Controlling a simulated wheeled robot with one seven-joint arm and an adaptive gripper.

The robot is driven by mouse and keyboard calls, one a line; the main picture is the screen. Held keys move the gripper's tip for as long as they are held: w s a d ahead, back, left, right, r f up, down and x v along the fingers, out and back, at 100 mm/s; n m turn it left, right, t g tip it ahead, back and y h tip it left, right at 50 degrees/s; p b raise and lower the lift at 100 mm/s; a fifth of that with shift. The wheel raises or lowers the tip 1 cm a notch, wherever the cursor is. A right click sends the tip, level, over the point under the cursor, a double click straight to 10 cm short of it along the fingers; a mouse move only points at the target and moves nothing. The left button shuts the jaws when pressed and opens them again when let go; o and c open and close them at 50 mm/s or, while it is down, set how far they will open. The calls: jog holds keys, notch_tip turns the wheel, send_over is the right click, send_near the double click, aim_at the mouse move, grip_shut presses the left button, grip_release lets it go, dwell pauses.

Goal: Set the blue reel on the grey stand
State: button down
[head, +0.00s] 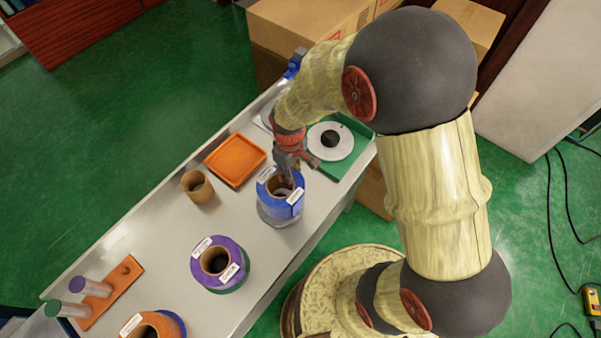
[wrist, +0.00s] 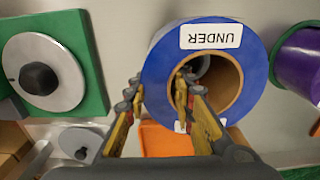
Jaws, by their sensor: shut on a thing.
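The blue reel (head: 267,190) stands upright at the middle of the table, with a grey band under its blue part. Its white label in the wrist view (wrist: 211,37) reads UNDER. My gripper (head: 287,172) is at the reel's far rim. In the wrist view it is shut on the reel's wall (wrist: 158,80), one finger in the bore and one outside. A grey disc with a black hub (wrist: 80,145) shows in the wrist view; it may be the grey stand. In the head view it is mostly hidden behind my arm.
A larger grey disc on a green base (head: 346,147) is nearby. An orange tray (head: 236,160), a brown tube (head: 198,188), a purple reel (head: 232,252), an orange reel (head: 160,322) and an orange base with pegs (head: 112,297) share the table.

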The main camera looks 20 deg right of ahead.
jog(key=shift+w+a+f, duration=0.3)
jog(key=shift+w+f, duration=0.05)
jog(key=shift+w+a+f+b, duration=0.15)
jog(key=shift+f+b, duration=0.45)
jog(key=shift+f, duration=1.15)
jog(key=c, duration=1.5)
grip_release()
jog(key=shift+f, duration=0.15)
